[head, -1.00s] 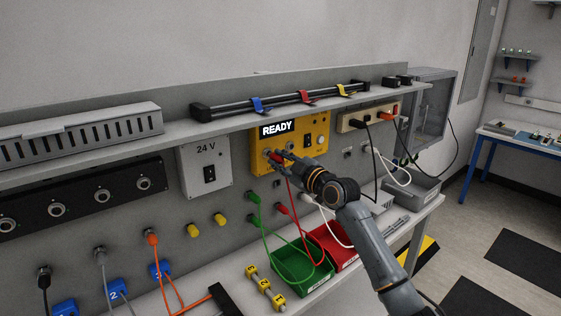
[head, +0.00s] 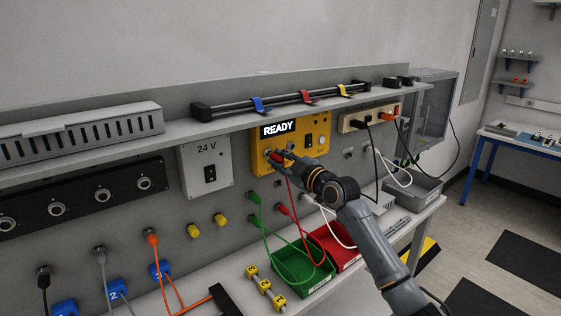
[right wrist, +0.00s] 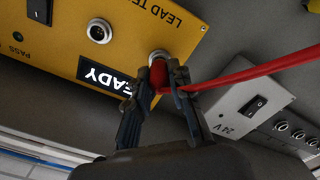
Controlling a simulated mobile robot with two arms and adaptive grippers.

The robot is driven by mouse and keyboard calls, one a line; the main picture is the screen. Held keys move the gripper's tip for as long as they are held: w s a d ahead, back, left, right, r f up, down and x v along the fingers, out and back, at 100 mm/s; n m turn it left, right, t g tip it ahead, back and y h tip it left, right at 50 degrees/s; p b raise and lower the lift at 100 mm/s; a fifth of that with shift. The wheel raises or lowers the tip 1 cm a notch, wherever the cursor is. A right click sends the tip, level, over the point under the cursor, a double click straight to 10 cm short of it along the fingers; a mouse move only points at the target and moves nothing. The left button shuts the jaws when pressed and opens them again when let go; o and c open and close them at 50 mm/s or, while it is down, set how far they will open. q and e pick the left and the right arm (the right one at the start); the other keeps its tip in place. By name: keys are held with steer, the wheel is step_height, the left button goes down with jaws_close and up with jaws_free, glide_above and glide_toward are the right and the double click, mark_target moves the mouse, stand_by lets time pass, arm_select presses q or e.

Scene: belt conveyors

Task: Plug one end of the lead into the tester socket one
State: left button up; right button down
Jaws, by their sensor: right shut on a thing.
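The yellow lead tester (head: 320,132) is on the back wall with its display reading READY. My right gripper (head: 274,157) is at the tester's lower left, shut on the red plug of a red lead (head: 291,190). In the right wrist view, the red plug (right wrist: 158,74) is between the fingertips (right wrist: 156,86), lined up with a round metal socket (right wrist: 159,55) and seemingly touching it. How deep it sits is hidden. A second socket (right wrist: 99,31) on the tester is empty. The lead's other red plug (head: 283,209) is at the wall below. My left gripper is not in view.
A 24 V box (head: 205,170) is left of the tester. A green lead (head: 265,228) hangs close by, above green (head: 320,284) and red (head: 350,258) bins. A shelf (head: 225,134) runs above the tester. A white lead hangs at the right.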

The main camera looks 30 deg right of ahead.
steer(key=shift+w, duration=0.45)
stand_by(0.4)
steer(key=c, duration=1.1)
jaws_free()
steer(key=s, duration=0.8)
steer(key=s+d, duration=0.1)
steer(key=s, duration=0.3)
